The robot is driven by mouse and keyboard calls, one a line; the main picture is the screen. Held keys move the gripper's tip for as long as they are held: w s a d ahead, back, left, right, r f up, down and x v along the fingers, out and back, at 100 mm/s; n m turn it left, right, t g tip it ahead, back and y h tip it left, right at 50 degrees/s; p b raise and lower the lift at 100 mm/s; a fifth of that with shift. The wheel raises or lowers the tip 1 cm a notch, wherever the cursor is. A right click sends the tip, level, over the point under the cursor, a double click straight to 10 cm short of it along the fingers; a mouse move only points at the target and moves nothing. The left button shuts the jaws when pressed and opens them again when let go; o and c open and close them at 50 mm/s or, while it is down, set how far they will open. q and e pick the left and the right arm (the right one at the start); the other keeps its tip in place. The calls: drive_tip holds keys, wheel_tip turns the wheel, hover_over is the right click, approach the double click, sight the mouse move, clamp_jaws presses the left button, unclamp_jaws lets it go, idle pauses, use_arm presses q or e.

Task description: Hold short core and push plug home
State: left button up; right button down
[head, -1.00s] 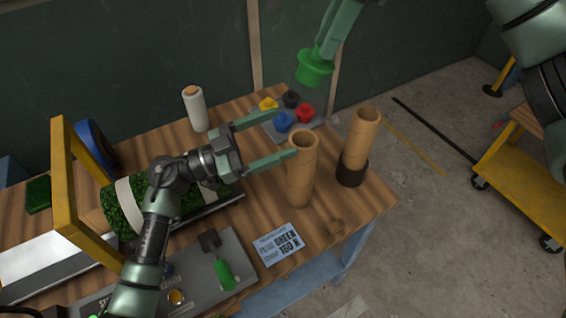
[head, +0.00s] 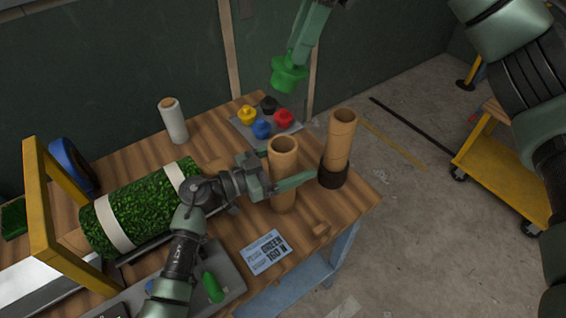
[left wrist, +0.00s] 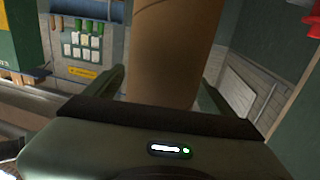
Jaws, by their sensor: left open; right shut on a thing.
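A brown cardboard core (head: 283,180) stands upright on the bench, its top open. My left gripper (head: 286,168) is open around it, with one finger on the near side and the other mostly hidden behind. A second core (head: 340,135) stands upright in a black holder (head: 332,177) to the right. My right gripper (head: 293,58) is shut on the green plug (head: 289,78), held in the air behind and above the cores.
Yellow, black, red and blue plugs sit on a grey tray (head: 240,128) behind the cores. A card (head: 265,252) reading "PLUG GREEN 160 N" lies in front. A turf roll (head: 140,208), a yellow frame (head: 38,200) and a white roll (head: 174,122) are to the left.

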use_arm(q)
drive_tip(key=c, duration=1.7)
drive_tip(key=shift+c, duration=0.2)
use_arm(e)
drive_tip(key=shift+f, duration=6.55)
drive_tip(key=shift+a, duration=0.1)
drive_tip(key=shift+s+a+m+t+h, duration=0.25)
drive_tip(key=shift+a+h, duration=0.4)
drive_tip(key=shift+h, duration=0.35)
drive_tip(key=shift+a+m+t+h, duration=0.15)
drive_tip(key=shift+a+m+h, duration=0.2)
drive_tip(key=shift+a+h, duration=0.5)
drive_tip(key=shift+d+f, duration=0.2)
drive_tip(key=shift+f, duration=1.5)
drive_tip(key=shift+f, duration=0.1)
